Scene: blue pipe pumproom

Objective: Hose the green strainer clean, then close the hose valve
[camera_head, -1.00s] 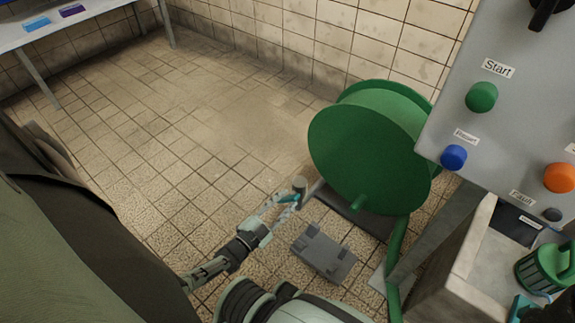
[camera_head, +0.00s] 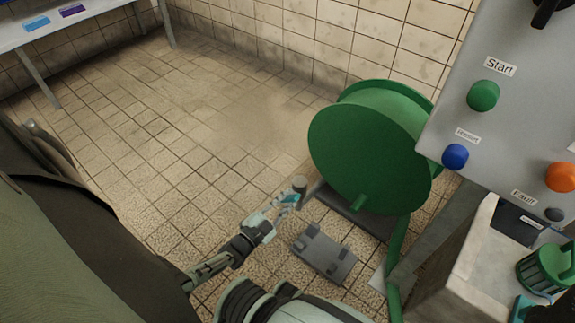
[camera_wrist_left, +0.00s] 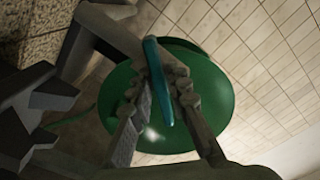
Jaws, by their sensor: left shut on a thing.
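The green strainer (camera_head: 546,270), a bucket-like basket, stands upright in the basin at the right edge. My left gripper (camera_head: 288,199) is shut on a teal lever (camera_wrist_left: 158,82), low beside the green reel and next to a short grey-brown post end (camera_head: 299,184). In the left wrist view the fingers (camera_wrist_left: 165,95) close on both sides of the lever. I take it for the hose valve handle; its valve body is mostly hidden. A teal piece (camera_head: 521,308) and a dark shape are cut off at the lower right corner; I cannot tell what they are.
The green hose reel (camera_head: 365,155) stands close beyond my left gripper. A grey plate (camera_head: 323,253) lies on the floor nearby. The control panel (camera_head: 520,120) with coloured buttons overhangs the basin (camera_head: 465,275). Open tiled floor (camera_head: 190,120) lies left; a table (camera_head: 70,30) stands far left.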

